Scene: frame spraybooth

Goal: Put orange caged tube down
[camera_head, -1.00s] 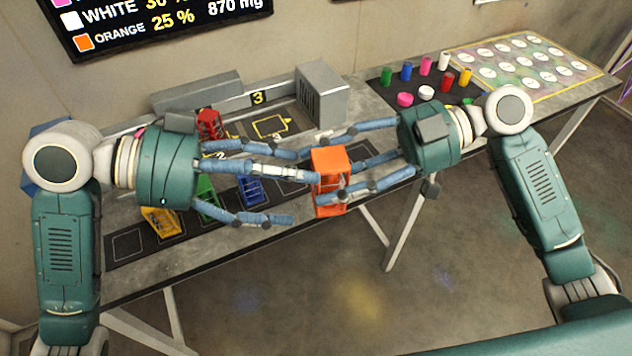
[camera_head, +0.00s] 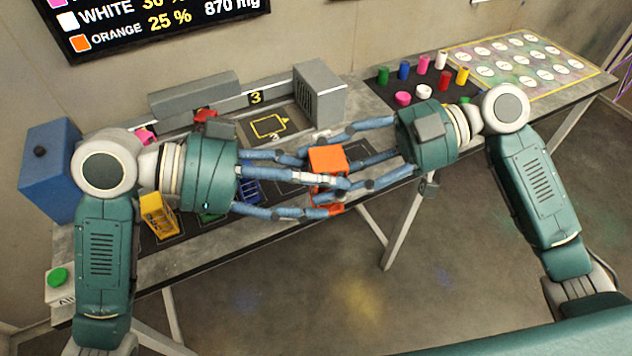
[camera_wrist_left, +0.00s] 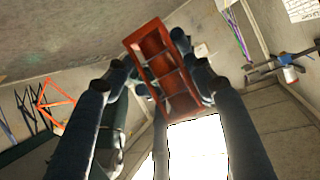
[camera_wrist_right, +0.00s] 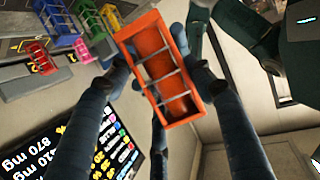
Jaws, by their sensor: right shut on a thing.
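The orange caged tube (camera_head: 327,158) is in the air in front of the table, between my two hands. It also shows in the left wrist view (camera_wrist_left: 163,65) and, tilted, in the right wrist view (camera_wrist_right: 158,65). My right gripper (camera_head: 325,168) is shut on it from the right. My left gripper (camera_head: 325,187) reaches in from the left, its fingers spread on either side of the cage's lower part. They look open; whether they touch the cage is hard to tell. The fingers hide parts of the cage.
The table (camera_head: 210,262) carries yellow (camera_head: 158,216), blue (camera_head: 248,185), green and red cages on black mats, partly hidden by my left arm. A grey box (camera_head: 320,92) stands behind. Coloured cylinders stand on the right mat (camera_head: 384,98). A blue box (camera_head: 48,165) is far left.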

